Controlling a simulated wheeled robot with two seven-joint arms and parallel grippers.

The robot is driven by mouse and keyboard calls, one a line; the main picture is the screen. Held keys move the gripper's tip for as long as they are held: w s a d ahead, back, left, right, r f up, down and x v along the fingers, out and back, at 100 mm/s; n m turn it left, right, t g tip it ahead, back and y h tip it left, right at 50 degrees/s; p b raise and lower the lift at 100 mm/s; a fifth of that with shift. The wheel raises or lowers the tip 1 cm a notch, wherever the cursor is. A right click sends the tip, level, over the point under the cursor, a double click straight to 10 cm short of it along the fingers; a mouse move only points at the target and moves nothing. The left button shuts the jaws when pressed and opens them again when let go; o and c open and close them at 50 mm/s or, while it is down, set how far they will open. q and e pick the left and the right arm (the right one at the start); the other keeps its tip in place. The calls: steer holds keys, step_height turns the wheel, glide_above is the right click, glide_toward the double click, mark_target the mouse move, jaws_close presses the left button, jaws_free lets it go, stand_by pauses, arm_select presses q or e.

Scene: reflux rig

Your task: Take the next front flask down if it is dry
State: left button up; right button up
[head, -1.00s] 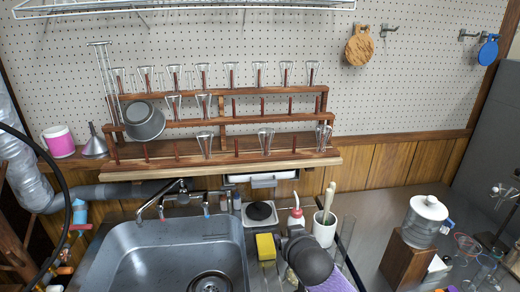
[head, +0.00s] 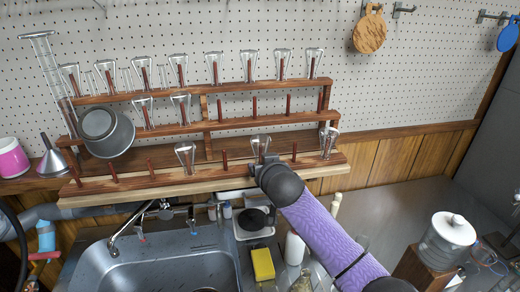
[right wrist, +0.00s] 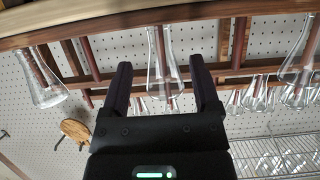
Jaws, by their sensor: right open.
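A wooden stepped rack (head: 130,185) holds clear glass flasks upside down on pegs. In its front row are a left flask (head: 185,155), a middle flask (head: 259,145) and a right flask (head: 329,140). My right gripper (head: 264,163) is at the middle flask, low on the front step. In the right wrist view, upside down, the open gripper (right wrist: 159,66) has its fingers either side of the middle flask (right wrist: 163,72), with gaps on both sides. No drops show on its glass, but it is too small to be sure it is dry. My left gripper is out of view.
Several flasks stand on the upper rows (head: 179,70). A grey pot (head: 108,132) hangs at the rack's left, beside a funnel (head: 52,160) and a pink mug (head: 12,158). Below are a sink (head: 165,265) and a yellow sponge (head: 262,263). A lidded jar (head: 447,240) stands right.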

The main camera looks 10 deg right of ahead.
steer(key=b+x, duration=0.2)
steer(key=x, duration=0.2)
steer(key=shift+w+f, duration=0.1)
steer(key=shift+f, duration=0.2)
steer(key=shift+w, duration=0.35)
steer(key=shift+r, duration=0.1)
jaws_close()
